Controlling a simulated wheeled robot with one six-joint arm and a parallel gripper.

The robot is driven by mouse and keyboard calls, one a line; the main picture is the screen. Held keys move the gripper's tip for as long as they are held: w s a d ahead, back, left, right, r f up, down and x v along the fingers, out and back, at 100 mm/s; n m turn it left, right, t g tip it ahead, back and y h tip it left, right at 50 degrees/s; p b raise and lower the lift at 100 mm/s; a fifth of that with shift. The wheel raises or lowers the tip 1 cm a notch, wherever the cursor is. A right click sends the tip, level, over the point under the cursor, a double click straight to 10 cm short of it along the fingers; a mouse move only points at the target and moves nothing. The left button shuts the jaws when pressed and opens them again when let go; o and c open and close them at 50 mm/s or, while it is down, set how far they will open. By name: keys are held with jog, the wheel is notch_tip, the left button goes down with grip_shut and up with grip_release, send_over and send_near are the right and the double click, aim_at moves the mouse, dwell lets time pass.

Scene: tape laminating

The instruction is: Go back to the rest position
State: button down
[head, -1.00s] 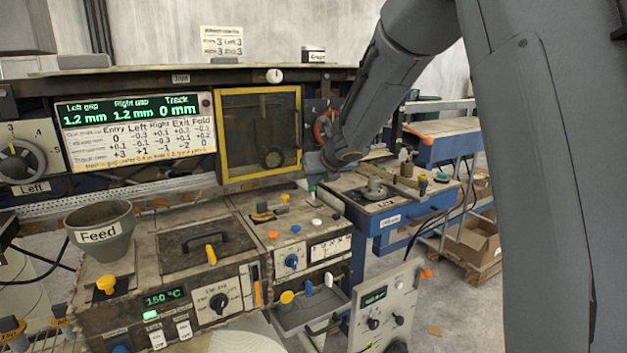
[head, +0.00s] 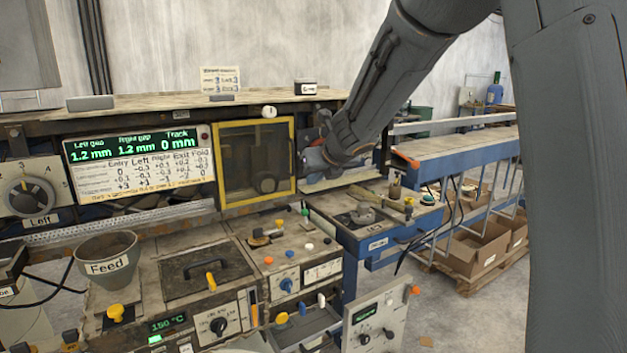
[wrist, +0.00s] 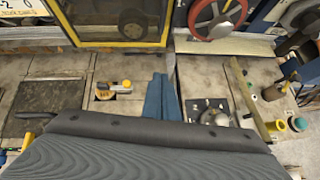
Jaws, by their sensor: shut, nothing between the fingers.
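My arm reaches in from the upper right of the head view. Its wrist end (head: 345,150) is beside the right edge of the yellow-framed window, above the bench. My gripper (wrist: 160,88) shows in the wrist view as two blue-grey fingers pressed together. It is shut and empty. It points over the worktop, between an orange-knobbed block (wrist: 113,88) on the left and a round metal fitting (wrist: 213,115) on the right. In the head view the fingers are small and partly hidden by the wrist.
The yellow-framed window (head: 256,126) and readout panel (head: 140,160) stand left of the arm. A red handwheel (wrist: 217,17) is close ahead. The Feed funnel (head: 107,264) stands at the lower left. A blue-edged bench (head: 395,235) and cardboard boxes (head: 475,255) are at the right.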

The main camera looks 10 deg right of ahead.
dwell(0.3)
jog(key=s+d+f+m+g+h+b, duration=0.1)
jog(key=s+d+f+m+b, duration=0.15)
jog(key=s+f+m, duration=0.35)
jog(key=s+d+f+m+g+h+b, duration=0.1)
jog(key=s+d+f+m+h, duration=0.15)
jog(key=m, duration=0.55)
jog(key=s+d+f+m+b, duration=0.1)
jog(key=s+d+f+m, duration=0.35)
jog(key=m, duration=0.25)
jog(key=s+a+f+m+g+b, duration=0.1)
jog(key=s+f+m+g, duration=0.2)
jog(key=s+f+m, duration=0.3)
jog(key=s+a+f+m+g+b, duration=0.1)
jog(key=s+f+m+g+b, duration=0.1)
jog(key=s+f+m, duration=0.5)
jog(key=s+m+g+y, duration=0.1)
jog(key=s+m, duration=0.3)
jog(key=s, duration=0.3)
jog(key=shift+a+m+b, duration=0.3)
jog(key=shift+a, duration=0.05)
